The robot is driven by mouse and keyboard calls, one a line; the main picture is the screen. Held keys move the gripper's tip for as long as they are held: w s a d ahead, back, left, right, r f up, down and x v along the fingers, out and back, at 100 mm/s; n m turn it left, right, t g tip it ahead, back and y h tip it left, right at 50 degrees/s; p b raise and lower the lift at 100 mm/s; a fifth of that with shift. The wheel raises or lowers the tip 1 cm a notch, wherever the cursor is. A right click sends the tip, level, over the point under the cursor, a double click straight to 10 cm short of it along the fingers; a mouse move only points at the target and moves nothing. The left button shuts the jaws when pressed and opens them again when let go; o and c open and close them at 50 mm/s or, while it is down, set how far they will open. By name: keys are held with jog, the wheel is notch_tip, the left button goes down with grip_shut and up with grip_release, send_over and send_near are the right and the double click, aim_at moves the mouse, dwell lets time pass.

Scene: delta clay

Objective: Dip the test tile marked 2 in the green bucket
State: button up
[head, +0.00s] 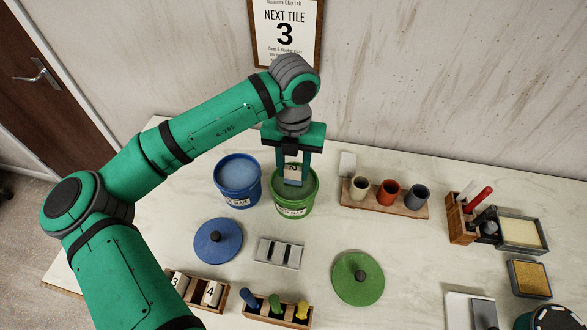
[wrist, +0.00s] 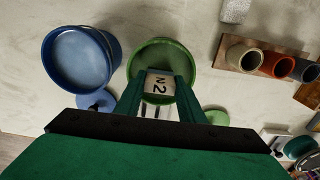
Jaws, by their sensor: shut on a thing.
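My gripper (head: 292,172) is shut on the pale test tile marked 2 (head: 292,168), which hangs between its fingers over the mouth of the green bucket (head: 292,207). The tile's lower end looks blue-grey in the head view. I cannot tell whether it touches the bucket's contents. In the wrist view, the tile (wrist: 159,86) shows its 2 between the fingers, in front of the green bucket (wrist: 162,52). The bucket is open, and its green lid (head: 357,278) lies on the table.
An open blue bucket (head: 238,182) stands close left, its lid (head: 218,240) in front. A grey slotted rack (head: 279,252) lies near the green bucket. Tiles 3 and 4 (head: 212,292) stand in a wooden holder. Cups (head: 389,192) stand right. A wall sign (head: 286,30) reads "NEXT TILE 3".

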jog(key=shift+r, duration=1.55)
jog(key=shift+s+d+r, duration=0.1)
jog(key=shift+d+r, duration=0.05)
jog(key=shift+r, duration=0.65)
jog(key=shift+r, duration=1.55)
